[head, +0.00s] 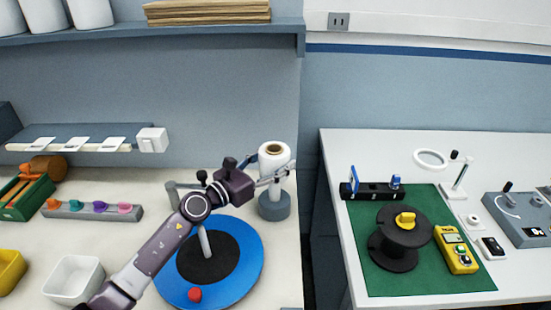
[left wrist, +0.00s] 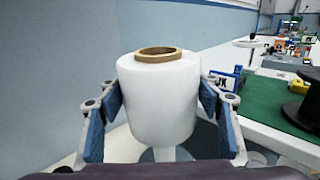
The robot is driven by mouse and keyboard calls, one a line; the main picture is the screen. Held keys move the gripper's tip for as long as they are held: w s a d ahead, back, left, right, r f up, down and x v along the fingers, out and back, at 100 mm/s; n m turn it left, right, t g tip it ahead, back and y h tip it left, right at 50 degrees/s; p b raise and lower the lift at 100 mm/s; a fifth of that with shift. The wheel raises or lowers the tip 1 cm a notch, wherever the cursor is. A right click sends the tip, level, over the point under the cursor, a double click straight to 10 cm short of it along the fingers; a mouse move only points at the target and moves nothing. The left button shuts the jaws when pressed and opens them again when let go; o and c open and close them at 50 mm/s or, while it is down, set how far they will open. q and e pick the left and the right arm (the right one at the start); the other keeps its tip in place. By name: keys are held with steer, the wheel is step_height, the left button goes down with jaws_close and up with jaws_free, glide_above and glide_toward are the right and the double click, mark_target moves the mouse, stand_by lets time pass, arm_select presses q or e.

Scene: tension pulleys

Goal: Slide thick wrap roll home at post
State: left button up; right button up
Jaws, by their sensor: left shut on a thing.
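The thick white wrap roll (head: 273,157), with a brown core at its top, stands upright near the right edge of the left bench. My left gripper (head: 274,172) is shut on it from the left. In the left wrist view, the roll (left wrist: 160,105) sits between the two blue-padded fingers (left wrist: 160,95). A pale post (left wrist: 164,155) shows below the roll, and a grey round base (head: 274,206) stands under it in the head view. The roll is above the base, with a gap between. Whether the post reaches into the core is hidden. My right gripper is not in view.
A blue turntable (head: 240,262) with a black centre and a red knob lies under my left arm. A white bin (head: 73,279) and a row of coloured knobs (head: 92,210) are at left. A black spool (head: 399,240) and a yellow device (head: 456,250) sit on the right table's green mat.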

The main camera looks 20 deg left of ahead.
arm_select(q)
steer(key=shift+s+d+f+g+p, duration=0.1)
steer(key=shift+d+f+g+p, duration=0.1)
steer(key=shift+f+p, duration=0.4)
steer(key=shift+s+d+f+g+p, duration=0.1)
steer(key=shift+f+g+p, duration=0.15)
steer(key=shift+f, duration=0.55)
steer(key=shift+w, duration=0.1)
steer(key=shift+w+a+r+p, duration=0.15)
steer(key=shift+r+p, duration=0.15)
steer(key=shift+r, duration=0.15)
steer(key=shift+a+r+t, duration=0.2)
steer(key=shift+r+t, duration=0.05)
steer(key=shift+r, duration=0.6)
steer(key=shift+f, duration=0.2)
